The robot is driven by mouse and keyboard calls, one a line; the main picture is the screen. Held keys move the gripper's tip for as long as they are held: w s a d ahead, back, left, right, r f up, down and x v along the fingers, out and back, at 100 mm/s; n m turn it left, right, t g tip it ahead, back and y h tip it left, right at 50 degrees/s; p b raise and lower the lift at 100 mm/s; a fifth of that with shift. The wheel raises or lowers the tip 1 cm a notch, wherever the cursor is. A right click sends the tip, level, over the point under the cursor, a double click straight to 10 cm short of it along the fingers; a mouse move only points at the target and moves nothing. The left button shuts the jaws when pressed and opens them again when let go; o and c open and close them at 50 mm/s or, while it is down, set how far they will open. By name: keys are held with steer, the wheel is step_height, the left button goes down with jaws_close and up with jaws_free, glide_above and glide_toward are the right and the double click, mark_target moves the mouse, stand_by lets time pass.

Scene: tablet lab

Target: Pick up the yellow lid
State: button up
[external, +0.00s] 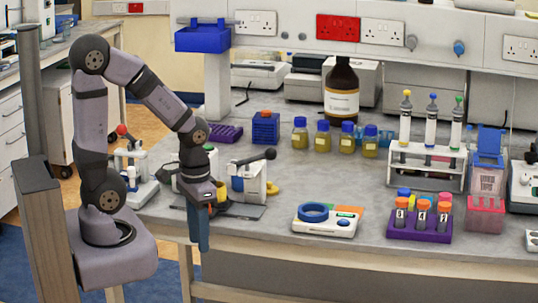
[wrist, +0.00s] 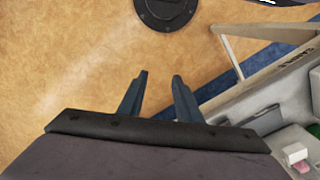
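A small yellow round piece, which looks like the yellow lid (external: 273,188), lies on the bench just right of the white press with a black lever (external: 248,183). Another yellow part (external: 222,194) shows beside my wrist, partly hidden, and I cannot tell what it is. My gripper (external: 201,232) hangs down at the bench's front left edge, left of and apart from the yellow lid. In the wrist view, my gripper (wrist: 152,85) has its two blue fingers spread with nothing between them. The yellow lid does not show in the wrist view.
Yellow-filled bottles with blue caps (external: 323,140) stand behind. A white device with a blue ring (external: 325,218) and a purple tube rack (external: 418,228) stand to the right. The wrist view shows mostly tan floor (wrist: 70,60). The bench middle has free room.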

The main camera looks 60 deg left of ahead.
steer(key=o, duration=0.5)
steer(key=w+a+r+n+t+p, duration=0.2)
steer(key=w+r+t, duration=0.1)
steer(key=w+r, duration=0.8)
steer(key=w+a+r+n+t+p, duration=0.1)
steer(key=w+a+r+t, duration=0.15)
steer(key=w+r, duration=0.85)
steer(key=n+g+p, duration=0.4)
steer(key=p, duration=0.2)
glide_above(269, 187)
steer(key=shift+y, duration=0.4)
steer(key=shift+s+f, duration=0.15)
steer(key=shift+f, duration=4.45)
steer(key=shift+s+f, duration=0.1)
steer(key=shift+f, duration=4.45)
